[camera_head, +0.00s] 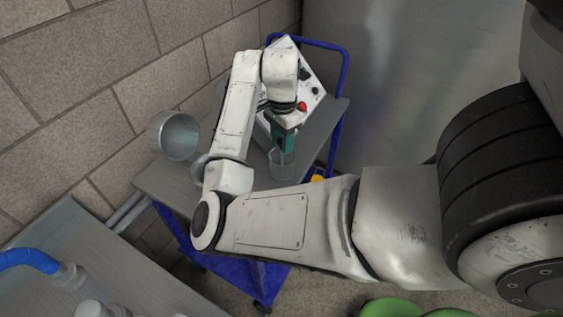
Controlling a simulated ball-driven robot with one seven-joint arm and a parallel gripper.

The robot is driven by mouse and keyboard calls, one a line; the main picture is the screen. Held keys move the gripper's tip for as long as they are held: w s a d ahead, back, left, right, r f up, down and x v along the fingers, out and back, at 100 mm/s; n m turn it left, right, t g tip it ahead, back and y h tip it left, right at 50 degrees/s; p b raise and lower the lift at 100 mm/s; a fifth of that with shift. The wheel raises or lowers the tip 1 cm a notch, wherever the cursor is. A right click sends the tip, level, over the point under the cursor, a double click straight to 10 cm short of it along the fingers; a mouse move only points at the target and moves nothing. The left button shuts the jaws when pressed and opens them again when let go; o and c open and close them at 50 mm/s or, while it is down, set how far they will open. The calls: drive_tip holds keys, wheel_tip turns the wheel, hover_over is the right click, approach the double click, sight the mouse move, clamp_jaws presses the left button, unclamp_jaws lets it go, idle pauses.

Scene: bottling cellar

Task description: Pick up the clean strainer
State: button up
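My arm reaches across the view to the grey top of a blue-framed cart (165,180). My gripper (283,155) points down over the cart, its fingers at a clear, beaker-like vessel (282,170). I cannot tell whether the fingers are open or shut, or whether they touch anything. A shiny, round metal vessel (174,136) is at the cart's left back, its wide mouth showing; it may be a strainer, but no mesh can be made out. A second small metal piece (199,166) beside it is partly hidden by my forearm. No strainer can be clearly identified.
A sloped pale panel with a red knob (302,107) stands behind my gripper. A brick wall (120,65) borders the cart at left. A grey table (130,270) with a blue hose (28,260) is at lower left. Green round things (390,308) show at the bottom.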

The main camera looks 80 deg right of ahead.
drive_tip(key=shift+a+f, duration=0.15)
drive_tip(key=shift+f, duration=1.8)
drive_tip(key=shift+c, duration=0.4)
clamp_jaws()
drive_tip(key=shift+r, duration=0.1)
wheel_tip(320, 180, up, 10)
drive_tip(key=shift+f+p, duration=0.1)
drive_tip(key=shift+p, duration=0.5)
drive_tip(key=shift+r+p, duration=0.5)
drive_tip(key=shift+p, duration=0.2)
